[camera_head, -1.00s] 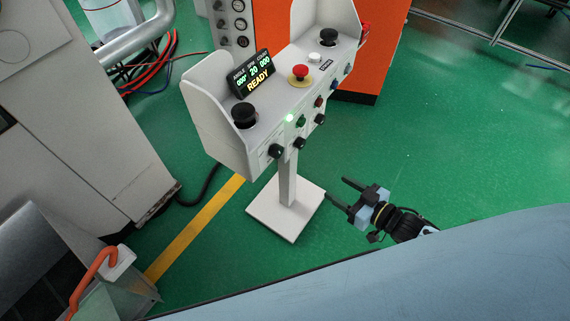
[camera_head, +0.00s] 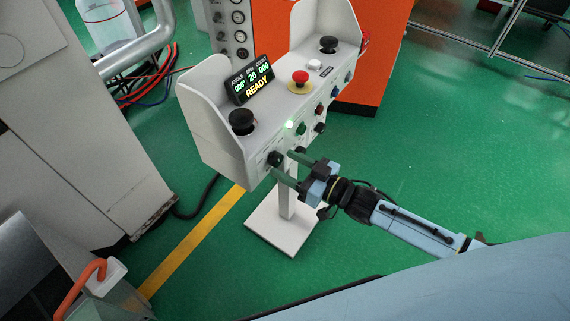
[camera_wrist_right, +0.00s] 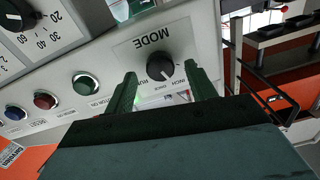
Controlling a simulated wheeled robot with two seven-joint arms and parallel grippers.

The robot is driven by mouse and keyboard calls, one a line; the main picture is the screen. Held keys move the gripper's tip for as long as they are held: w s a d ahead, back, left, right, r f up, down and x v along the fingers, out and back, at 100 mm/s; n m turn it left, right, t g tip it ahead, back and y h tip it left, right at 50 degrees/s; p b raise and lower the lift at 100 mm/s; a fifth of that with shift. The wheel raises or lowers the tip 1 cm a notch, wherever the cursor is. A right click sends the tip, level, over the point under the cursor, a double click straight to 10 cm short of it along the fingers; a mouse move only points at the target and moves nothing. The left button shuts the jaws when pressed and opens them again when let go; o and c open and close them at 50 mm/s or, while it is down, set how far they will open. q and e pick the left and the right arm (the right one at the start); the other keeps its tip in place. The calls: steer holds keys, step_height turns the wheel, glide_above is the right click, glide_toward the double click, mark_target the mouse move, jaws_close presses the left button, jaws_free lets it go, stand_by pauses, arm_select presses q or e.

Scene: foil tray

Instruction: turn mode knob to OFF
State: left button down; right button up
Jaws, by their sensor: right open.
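The mode knob (camera_head: 274,158) is a small black knob at the left end of the control box's front face. In the right wrist view the knob (camera_wrist_right: 160,68) sits beside an upside-down MODE label, with small position lettering around it. The setting it points to is too small to read surely. My right gripper (camera_head: 284,164) is open in front of the knob. In the right wrist view its dark green fingers (camera_wrist_right: 164,84) stand on either side of the knob, with visible gaps. Contact cannot be told. My left gripper is not in view.
The white control box (camera_head: 215,150) stands on a post and base plate (camera_head: 283,232). Its display (camera_head: 250,85) reads READY. A red mushroom button (camera_head: 300,77), black top knobs and a green button (camera_wrist_right: 86,83) are nearby. Green floor (camera_head: 440,150) is clear to the right.

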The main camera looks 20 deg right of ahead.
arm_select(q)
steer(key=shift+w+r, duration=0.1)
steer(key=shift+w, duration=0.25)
arm_select(e)
steer(key=shift+w+a, duration=0.5)
steer(key=shift+w, duration=0.05)
steer(key=c, duration=1)
steer(key=n+p, duration=0.1)
steer(key=n, duration=0.2)
steer(key=shift+r+n, duration=0.1)
steer(key=shift+n, duration=0.2)
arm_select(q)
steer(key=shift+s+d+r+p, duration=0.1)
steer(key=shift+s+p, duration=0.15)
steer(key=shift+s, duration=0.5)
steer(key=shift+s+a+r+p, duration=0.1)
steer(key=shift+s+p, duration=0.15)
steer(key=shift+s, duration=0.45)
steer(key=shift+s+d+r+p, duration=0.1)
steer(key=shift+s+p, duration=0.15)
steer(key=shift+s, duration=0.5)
arm_select(e)
steer(key=shift+n, duration=2.1)
steer(key=o, duration=1)
